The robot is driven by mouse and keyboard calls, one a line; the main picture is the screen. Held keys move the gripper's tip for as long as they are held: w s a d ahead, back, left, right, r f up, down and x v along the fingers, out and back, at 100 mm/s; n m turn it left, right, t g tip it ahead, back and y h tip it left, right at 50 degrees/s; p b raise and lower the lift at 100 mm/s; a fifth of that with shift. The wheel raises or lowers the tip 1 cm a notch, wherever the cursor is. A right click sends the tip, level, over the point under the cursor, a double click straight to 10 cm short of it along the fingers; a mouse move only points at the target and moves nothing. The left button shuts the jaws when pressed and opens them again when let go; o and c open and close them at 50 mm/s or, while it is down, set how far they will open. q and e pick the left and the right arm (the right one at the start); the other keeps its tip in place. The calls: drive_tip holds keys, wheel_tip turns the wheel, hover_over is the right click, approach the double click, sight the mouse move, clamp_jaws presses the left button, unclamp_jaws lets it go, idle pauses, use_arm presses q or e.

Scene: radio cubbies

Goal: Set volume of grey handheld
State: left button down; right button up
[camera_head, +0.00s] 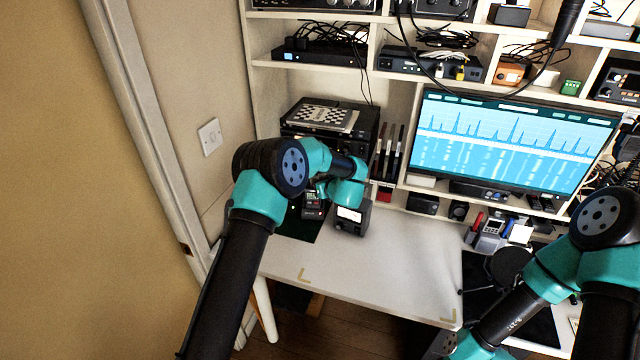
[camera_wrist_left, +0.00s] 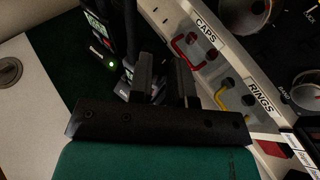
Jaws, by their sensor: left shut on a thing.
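A small dark grey handheld (camera_head: 312,207) stands on a dark green mat (camera_head: 300,230) at the left end of the desk, partly covered by my left wrist. My left gripper (camera_head: 318,190) is pointed down at it. In the left wrist view, my left gripper's two dark fingers (camera_wrist_left: 165,80) are closed on a part of the handheld. The exact part held, and any volume knob, is hidden between the fingers. A dark radio body with a lit green light (camera_wrist_left: 108,62) shows just left of the fingers. My right gripper is out of the picture; only its arm shows.
A meter box with a white face (camera_head: 350,215) stands right beside the left gripper. Drawers labelled CAPS (camera_wrist_left: 205,28) and RINGS (camera_wrist_left: 262,97) are close to the fingers. Shelves and a monitor (camera_head: 510,140) stand behind. The desk front (camera_head: 370,275) is clear.

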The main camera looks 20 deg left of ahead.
use_arm(q)
drive_tip(key=shift+s+m+t+h, duration=0.1)
drive_tip(key=shift+m+t+h, duration=0.3)
drive_tip(key=shift+s+a+m+t+h, duration=0.1)
drive_tip(key=shift+a+m+t+h, duration=0.3)
drive_tip(key=shift+m+h, duration=1.25)
drive_tip(key=shift+s+a+m+t+h, duration=0.1)
drive_tip(key=shift+m+t+h, duration=0.55)
drive_tip(key=shift+m+h, duration=0.95)
drive_tip(key=shift+a+m+t+h, duration=0.2)
drive_tip(key=shift+m+t+h, duration=0.35)
drive_tip(key=shift+m+h, duration=1.05)
drive_tip(key=shift+h, duration=0.45)
drive_tip(key=c, duration=1.1)
unclamp_jaws()
drive_tip(key=shift+o, duration=0.2)
drive_tip(key=shift+d+n+y, duration=0.15)
drive_tip(key=shift+n+y, duration=0.7)
drive_tip(key=shift+y, duration=0.05)
